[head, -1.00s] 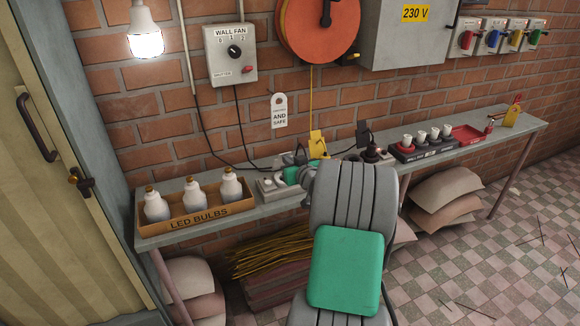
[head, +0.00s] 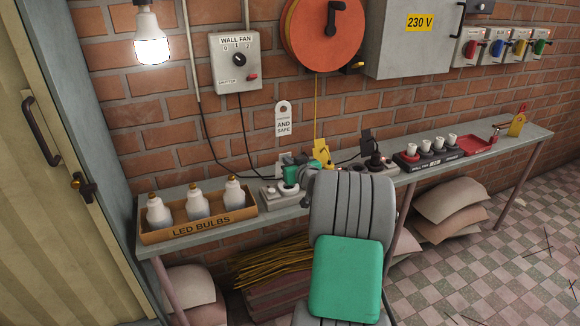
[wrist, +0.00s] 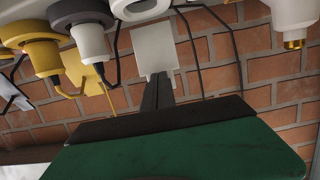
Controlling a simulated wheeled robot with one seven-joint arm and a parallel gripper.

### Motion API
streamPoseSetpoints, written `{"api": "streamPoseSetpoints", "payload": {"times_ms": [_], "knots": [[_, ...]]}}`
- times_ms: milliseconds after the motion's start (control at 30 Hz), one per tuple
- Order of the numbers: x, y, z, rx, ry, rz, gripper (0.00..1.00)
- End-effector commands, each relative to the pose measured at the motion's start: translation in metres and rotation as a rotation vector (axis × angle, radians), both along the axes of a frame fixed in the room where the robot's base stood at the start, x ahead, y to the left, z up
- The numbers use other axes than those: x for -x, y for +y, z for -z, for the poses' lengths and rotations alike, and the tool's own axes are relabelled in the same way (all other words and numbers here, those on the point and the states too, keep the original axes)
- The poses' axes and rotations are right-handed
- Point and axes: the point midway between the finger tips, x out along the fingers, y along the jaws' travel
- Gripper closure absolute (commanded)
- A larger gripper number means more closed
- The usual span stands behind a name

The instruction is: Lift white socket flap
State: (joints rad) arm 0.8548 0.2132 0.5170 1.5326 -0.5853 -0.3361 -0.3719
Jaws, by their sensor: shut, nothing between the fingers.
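The white socket flap (head: 284,158) stands up at the back of the bench, beside my green gripper (head: 300,172). In the wrist view the flap is a pale square plate (wrist: 155,45), with my narrow dark fingers (wrist: 157,78) shut together in front of it and overlapping its edge. I cannot tell whether they touch. Nothing is held between them. The white socket block (head: 285,192) sits on the bench just in front of the flap. My arm hides part of the sockets to its right.
A yellow flap (head: 321,150) and a black flap (head: 366,140) stand up further right. An LED bulb box (head: 200,224) is at left. Black cables run behind the sockets. A red tray (head: 475,146) lies at right. The brick wall is close behind.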

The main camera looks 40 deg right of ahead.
Motion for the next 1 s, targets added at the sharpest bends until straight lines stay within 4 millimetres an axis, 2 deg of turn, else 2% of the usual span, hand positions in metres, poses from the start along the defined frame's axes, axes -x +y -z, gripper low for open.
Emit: {"api": "streamPoseSetpoints", "payload": {"times_ms": [267, 700, 1000], "knots": [[-0.002, 0.0, 0.0, 0.001, 0.0, 0.0, 1.0], [-0.023, -0.006, 0.0, 0.002, 0.0, 0.0, 1.0], [-0.02, -0.006, -0.001, 0.001, -0.001, 0.001, 1.0]]}}
